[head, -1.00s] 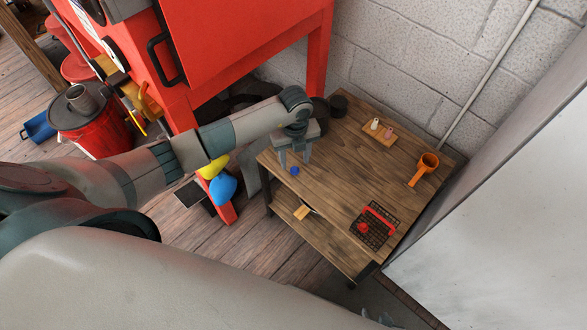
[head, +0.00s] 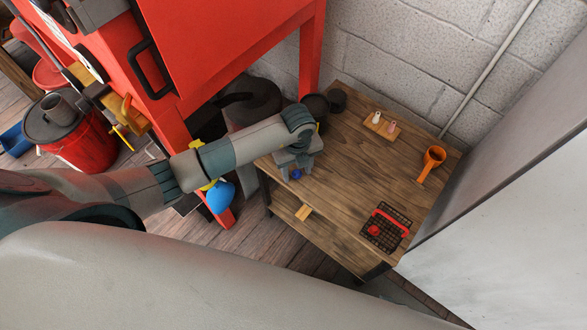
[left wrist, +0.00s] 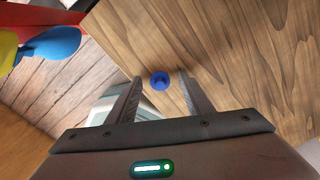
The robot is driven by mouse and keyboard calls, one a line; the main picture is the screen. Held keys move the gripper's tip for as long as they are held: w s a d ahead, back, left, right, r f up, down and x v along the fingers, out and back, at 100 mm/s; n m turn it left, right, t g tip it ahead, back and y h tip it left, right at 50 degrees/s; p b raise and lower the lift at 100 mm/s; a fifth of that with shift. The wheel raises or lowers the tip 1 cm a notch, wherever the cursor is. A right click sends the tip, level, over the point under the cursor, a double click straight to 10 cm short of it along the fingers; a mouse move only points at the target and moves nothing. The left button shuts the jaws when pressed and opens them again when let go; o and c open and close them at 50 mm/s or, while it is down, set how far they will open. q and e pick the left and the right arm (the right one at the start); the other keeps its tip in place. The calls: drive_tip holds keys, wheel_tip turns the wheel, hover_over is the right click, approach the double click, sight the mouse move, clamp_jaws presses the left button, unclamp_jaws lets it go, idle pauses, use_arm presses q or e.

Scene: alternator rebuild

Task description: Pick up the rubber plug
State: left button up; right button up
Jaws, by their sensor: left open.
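The rubber plug, a small round blue piece (head: 296,174), lies on the wooden table near its left edge. It also shows in the left wrist view (left wrist: 160,81), with a darker raised middle. My left gripper (head: 295,172) reaches down over it from the left and is open. In the left wrist view the plug lies between the two fingertips (left wrist: 160,77), with a gap on each side. I cannot tell exactly how high the fingertips are above the table. My right gripper is not in view.
The wooden table (head: 345,185) holds a small tray (head: 381,127) with two little pieces, an orange cup-like tool (head: 433,157) and a black grid basket (head: 396,215) with red items. Dark round pots (head: 337,99) stand at the back left. A red cabinet (head: 225,45) stands left.

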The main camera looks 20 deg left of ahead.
sight(299, 174)
use_arm(q)
drive_tip(key=shift+s, duration=0.1)
drive_tip(key=c, duration=1.1)
drive_tip(key=shift+r, duration=0.1)
drive_tip(key=shift+r, duration=0.5)
drive_tip(key=r, duration=0.3)
drive_tip(key=shift+s+d+r, duration=0.1)
drive_tip(key=shift+d+r, duration=0.05)
drive_tip(key=shift+d, duration=0.2)
drive_tip(key=s+d+r, duration=0.2)
drive_tip(key=d, duration=0.1)
drive_tip(key=s+d+r, duration=0.4)
drive_tip(key=s+d, duration=0.1)
drive_tip(key=shift+d+r+b, duration=0.3)
drive_tip(key=shift+b, duration=0.05)
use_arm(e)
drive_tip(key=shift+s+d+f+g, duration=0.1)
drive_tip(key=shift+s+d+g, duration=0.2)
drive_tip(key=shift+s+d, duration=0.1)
